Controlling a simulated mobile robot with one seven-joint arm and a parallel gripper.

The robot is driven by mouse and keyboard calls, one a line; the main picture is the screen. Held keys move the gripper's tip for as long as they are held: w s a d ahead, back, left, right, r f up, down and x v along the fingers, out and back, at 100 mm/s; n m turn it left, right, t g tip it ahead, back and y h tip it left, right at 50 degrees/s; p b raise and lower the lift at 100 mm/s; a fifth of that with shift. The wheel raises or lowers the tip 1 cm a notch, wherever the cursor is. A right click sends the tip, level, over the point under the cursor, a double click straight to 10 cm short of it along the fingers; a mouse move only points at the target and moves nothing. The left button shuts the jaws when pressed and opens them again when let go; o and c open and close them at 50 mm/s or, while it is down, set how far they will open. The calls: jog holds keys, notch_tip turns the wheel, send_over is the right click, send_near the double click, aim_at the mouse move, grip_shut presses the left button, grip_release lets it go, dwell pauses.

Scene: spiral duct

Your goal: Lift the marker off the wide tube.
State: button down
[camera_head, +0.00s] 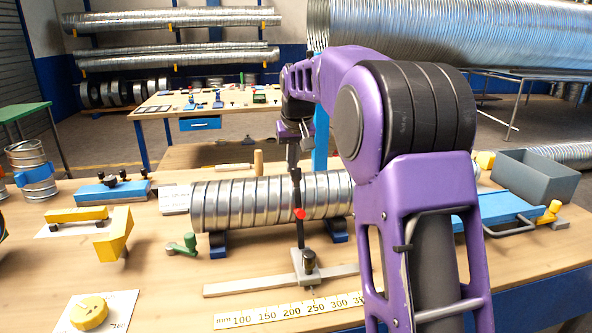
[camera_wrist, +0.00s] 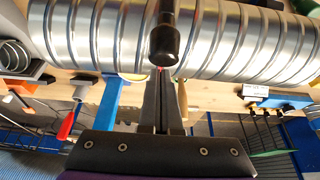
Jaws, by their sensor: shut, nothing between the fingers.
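The wide tube (camera_head: 235,204) is a ribbed silver spiral duct lying across blue-and-black cradles on the workbench. A dark upright piece with a red tip (camera_head: 300,213) stands against its front side; it looks like the marker, on a post rising from a grey metal base (camera_head: 325,274). In the wrist view the tube (camera_wrist: 230,40) fills the top, and a black round-ended piece (camera_wrist: 164,42) hangs in front of it.
A printed ruler strip (camera_head: 285,311) lies at the front. A green clamp piece (camera_head: 183,244), yellow blocks (camera_head: 115,235) and a blue tool (camera_head: 112,190) lie left. A grey bin (camera_head: 540,177) stands right. My arm hides the tube's right end.

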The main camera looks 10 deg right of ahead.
aim_at(297, 172)
jog(key=shift+s+r+b, duration=0.15)
jog(key=shift+s+b, duration=0.6)
jog(key=shift+s, duration=0.75)
jog(key=shift+s+r+b, duration=0.15)
jog(key=shift+s+b, duration=0.6)
jog(key=shift+s, duration=0.75)
jog(key=shift+w, duration=0.1)
jog(key=shift+w+r+p, duration=0.1)
jog(key=shift+w+p, duration=0.85)
jog(key=shift+p, duration=0.05)
notch_tip(297, 172, up, 9)
jog(key=p, duration=0.8)
